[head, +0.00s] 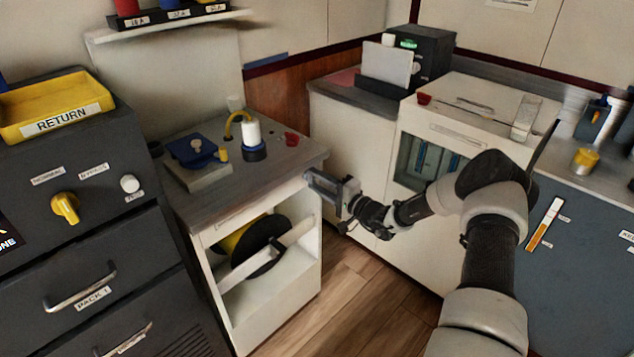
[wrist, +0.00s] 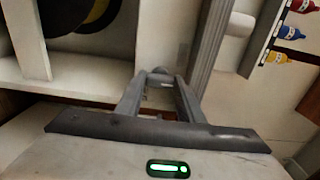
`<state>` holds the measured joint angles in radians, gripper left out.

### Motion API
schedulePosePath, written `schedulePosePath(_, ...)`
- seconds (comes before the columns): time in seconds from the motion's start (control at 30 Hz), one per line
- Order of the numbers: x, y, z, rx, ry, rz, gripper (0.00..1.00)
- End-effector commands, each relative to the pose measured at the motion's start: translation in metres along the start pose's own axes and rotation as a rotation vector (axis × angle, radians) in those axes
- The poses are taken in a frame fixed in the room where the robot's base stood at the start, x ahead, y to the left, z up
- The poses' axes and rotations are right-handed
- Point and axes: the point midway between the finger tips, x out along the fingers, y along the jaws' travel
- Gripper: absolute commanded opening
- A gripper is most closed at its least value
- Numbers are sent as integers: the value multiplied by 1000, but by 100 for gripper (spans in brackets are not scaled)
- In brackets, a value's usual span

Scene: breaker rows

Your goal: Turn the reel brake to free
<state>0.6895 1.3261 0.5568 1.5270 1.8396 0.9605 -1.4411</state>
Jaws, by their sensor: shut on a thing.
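The reel cabinet (head: 270,320) is white, with a grey top. A black reel (head: 262,245) with a yellow part behind it sits in its open front, behind a slanted white bar. My gripper (head: 309,178) is at the cabinet's upper right front corner, just under the worktop edge. In the wrist view its two grey fingers (wrist: 158,82) close on a small grey knob (wrist: 158,71), which I take for the reel brake. The fingers hide most of the knob, so its setting cannot be read. The reel also shows in the wrist view (wrist: 85,12).
A dark cabinet (head: 90,230) with a yellow knob (head: 65,207) and drawers stands at left. A blue device (head: 193,151) and a white cylinder (head: 252,134) stand on the reel cabinet. A white cabinet (head: 350,130) stands at right. Wooden floor (head: 360,300) is free in front.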

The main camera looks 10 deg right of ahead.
Motion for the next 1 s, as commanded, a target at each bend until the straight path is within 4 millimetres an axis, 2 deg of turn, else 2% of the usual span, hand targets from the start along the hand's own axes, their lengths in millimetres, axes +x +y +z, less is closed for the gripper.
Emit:
schedulePosePath(0.47, -1, 1, -1, -15, 2, 2, 12)
schedulePosePath(0.5, -1, 1, -1, -15, 2, 2, 39)
schedulePosePath(0.6, -1, 1, -1, -14, 2, 2, 53)
schedulePosePath(0.87, 0, 0, 0, -10, 1, 0, 53)
schedulePosePath(1.0, 0, -1, -1, 46, 1, -1, 53)
